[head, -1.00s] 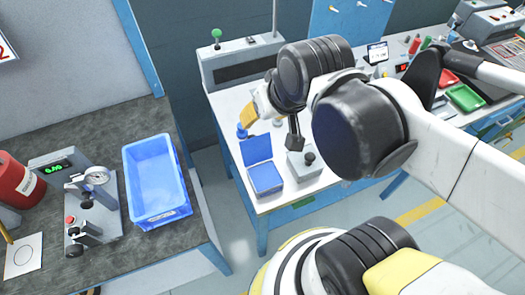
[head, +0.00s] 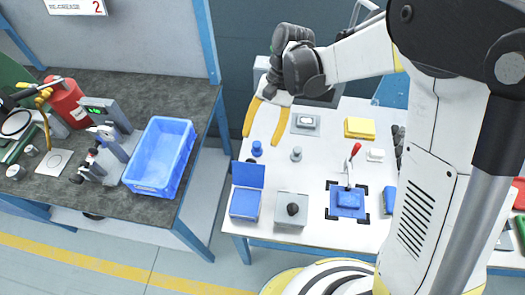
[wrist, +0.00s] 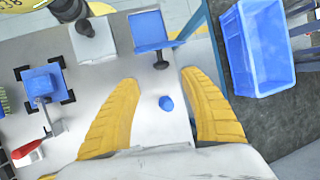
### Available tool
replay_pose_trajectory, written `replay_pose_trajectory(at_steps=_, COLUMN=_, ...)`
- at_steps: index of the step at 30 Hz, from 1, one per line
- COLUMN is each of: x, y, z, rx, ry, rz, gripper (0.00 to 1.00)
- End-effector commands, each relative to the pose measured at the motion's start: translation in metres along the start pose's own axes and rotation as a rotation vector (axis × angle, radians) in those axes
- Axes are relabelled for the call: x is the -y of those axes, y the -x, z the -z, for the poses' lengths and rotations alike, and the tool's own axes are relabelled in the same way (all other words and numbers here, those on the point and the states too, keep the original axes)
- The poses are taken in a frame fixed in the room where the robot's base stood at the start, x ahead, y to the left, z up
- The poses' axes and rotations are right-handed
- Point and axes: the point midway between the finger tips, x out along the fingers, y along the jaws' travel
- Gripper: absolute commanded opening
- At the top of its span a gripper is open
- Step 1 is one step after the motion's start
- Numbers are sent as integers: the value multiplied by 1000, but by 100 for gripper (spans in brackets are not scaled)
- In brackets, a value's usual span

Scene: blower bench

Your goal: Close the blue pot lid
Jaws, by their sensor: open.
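A blue hinged box, taken as the blue pot (head: 244,205), stands near the front left of the white bench with its lid (head: 249,175) raised at the back. In the wrist view the blue box (wrist: 150,22) lies beyond my fingertips, with a dark knob (wrist: 161,62) by the lid's near side. My gripper (head: 262,138) is open and empty, its yellow fingers pointing toward the bench behind the lid. In the wrist view my gripper (wrist: 160,79) has a small blue peg (wrist: 166,103) between its fingers in the picture; contact is not visible.
A grey box with a black knob (head: 292,210) stands just right of the blue box. A grey peg (head: 297,154), a blue pad with a red-handled tool (head: 347,201) and a yellow block (head: 359,128) are farther right. A blue bin (head: 160,157) stands on the dark side bench.

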Motion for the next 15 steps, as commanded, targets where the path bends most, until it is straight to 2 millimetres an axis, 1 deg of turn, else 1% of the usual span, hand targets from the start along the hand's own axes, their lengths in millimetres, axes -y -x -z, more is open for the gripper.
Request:
replay_pose_trajectory(at_steps=5, x=-1, y=-30, z=1, rx=-1, ry=2, rz=0, gripper=52)
replay_pose_trajectory(at_steps=9, x=-1, y=-60, z=1, rx=-2, ry=2, rz=-1, gripper=52)
replay_pose_trajectory(at_steps=12, x=-1, y=-78, z=2, rx=-2, ry=2, rz=0, gripper=52)
replay_pose_trajectory(at_steps=15, x=-1, y=-91, z=1, rx=-2, ry=1, rz=0, gripper=52)
